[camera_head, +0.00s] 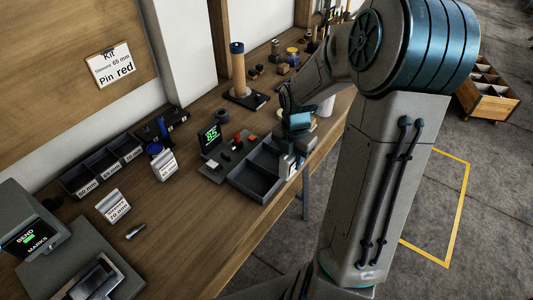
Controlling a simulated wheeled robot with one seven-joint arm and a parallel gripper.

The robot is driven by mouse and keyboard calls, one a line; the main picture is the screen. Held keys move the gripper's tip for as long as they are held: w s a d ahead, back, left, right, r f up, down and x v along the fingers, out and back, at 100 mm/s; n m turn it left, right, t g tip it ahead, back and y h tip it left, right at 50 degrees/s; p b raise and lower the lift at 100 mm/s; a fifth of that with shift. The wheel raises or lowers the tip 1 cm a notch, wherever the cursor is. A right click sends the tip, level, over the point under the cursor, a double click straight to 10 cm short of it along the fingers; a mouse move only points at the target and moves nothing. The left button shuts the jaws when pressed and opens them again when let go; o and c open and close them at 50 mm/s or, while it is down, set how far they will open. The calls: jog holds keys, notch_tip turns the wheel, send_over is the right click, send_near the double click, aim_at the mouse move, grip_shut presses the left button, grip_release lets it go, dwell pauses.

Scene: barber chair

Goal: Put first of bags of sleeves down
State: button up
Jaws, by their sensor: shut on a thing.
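My gripper (291,150) is over the right side of a dark divided tray (257,184) on the workbench. It is shut on a small pale thing with a label, likely a bag of sleeves (287,166), which hangs under it at the tray's right edge. Whether the bag touches the tray I cannot tell. My fingers are small and partly hidden. Two labelled bags of sleeves stand to the left on the bench: one (163,166) near a blue roll, the other (113,207) nearer the front. Their small print is hard to read.
A row of labelled bins (101,170) stands by the wall. A green-lit display (209,138) stands behind the tray. A bending device (28,238) is at the lower left. A wall card (112,65) reads Kit, Sleeves 65 mm, Pin red.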

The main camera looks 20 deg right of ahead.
jog(key=shift+w, duration=0.1)
jog(key=shift+n, duration=0.3)
jog(key=w+a+f, duration=0.2)
jog(key=a, duration=0.1)
jog(key=w+a+f, duration=0.2)
jog(key=a, duration=0.1)
jog(key=w+a+f, duration=0.2)
jog(key=a, duration=0.1)
jog(key=shift+w+a+f, duration=0.2)
jog(key=shift+a+f, duration=0.05)
jog(key=shift+f, duration=2.15)
jog(key=shift+f, duration=0.15)
jog(key=o, duration=1)
jog(key=shift+o, duration=0.2)
